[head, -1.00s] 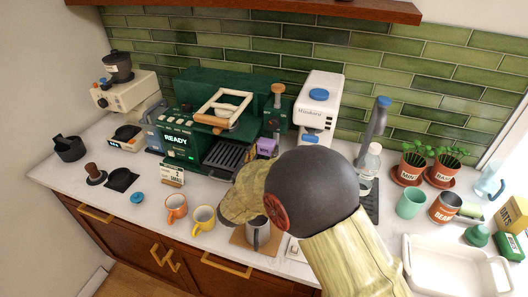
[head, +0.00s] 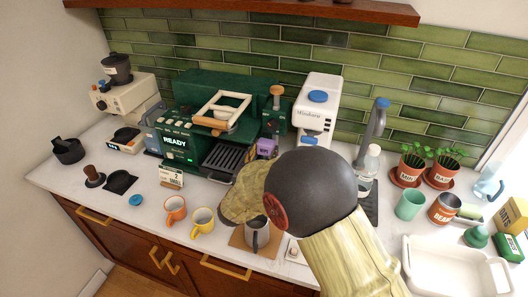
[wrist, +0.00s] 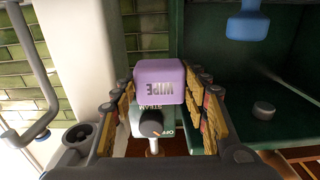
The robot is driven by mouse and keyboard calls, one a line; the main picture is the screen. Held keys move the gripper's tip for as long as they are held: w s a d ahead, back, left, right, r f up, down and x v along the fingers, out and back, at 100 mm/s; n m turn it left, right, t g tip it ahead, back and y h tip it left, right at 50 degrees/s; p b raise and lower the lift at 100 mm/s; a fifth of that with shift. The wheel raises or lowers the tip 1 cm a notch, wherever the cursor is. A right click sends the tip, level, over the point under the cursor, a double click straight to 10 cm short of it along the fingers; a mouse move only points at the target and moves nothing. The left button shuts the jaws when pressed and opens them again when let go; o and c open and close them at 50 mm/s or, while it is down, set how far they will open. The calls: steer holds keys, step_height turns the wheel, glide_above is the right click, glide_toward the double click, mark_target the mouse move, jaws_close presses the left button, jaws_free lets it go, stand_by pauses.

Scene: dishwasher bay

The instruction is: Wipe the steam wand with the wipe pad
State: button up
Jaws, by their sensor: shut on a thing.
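The wipe pad (wrist: 158,82) is a purple block marked WIPE. It also shows as a small purple patch beside the green machine in the head view (head: 266,147). My gripper (wrist: 158,95) is shut on the pad, with ribbed tan fingers on both sides of it. In the head view my arm hides most of the gripper. A dark steam knob (wrist: 151,123) with an OFF label is behind the pad in the wrist view. I cannot make out the steam wand clearly, nor whether the pad touches it.
The green espresso machine (head: 175,142) reads READY. A white grinder (head: 317,100) and a grey tap (head: 373,128) stand to its right. A grey pitcher (head: 257,236) and yellow cup (head: 202,222) are close below my arm. A white basin (head: 450,270) is at front right.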

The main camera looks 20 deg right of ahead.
steer(key=shift+w+d, duration=0.3)
steer(key=shift+w, duration=0.15)
steer(key=s+d, duration=0.2)
steer(key=d, duration=0.1)
steer(key=shift+s+d, duration=0.1)
steer(key=shift+d, duration=0.1)
stand_by(0.5)
steer(key=shift+a+r, duration=0.1)
steer(key=shift+w+a+r, duration=0.1)
steer(key=shift+w+a, duration=0.55)
steer(key=shift+a, duration=0.2)
steer(key=shift+w+a+r, duration=0.1)
steer(key=shift+w+a, duration=0.5)
steer(key=shift+a, duration=0.2)
steer(key=shift+s, duration=0.1)
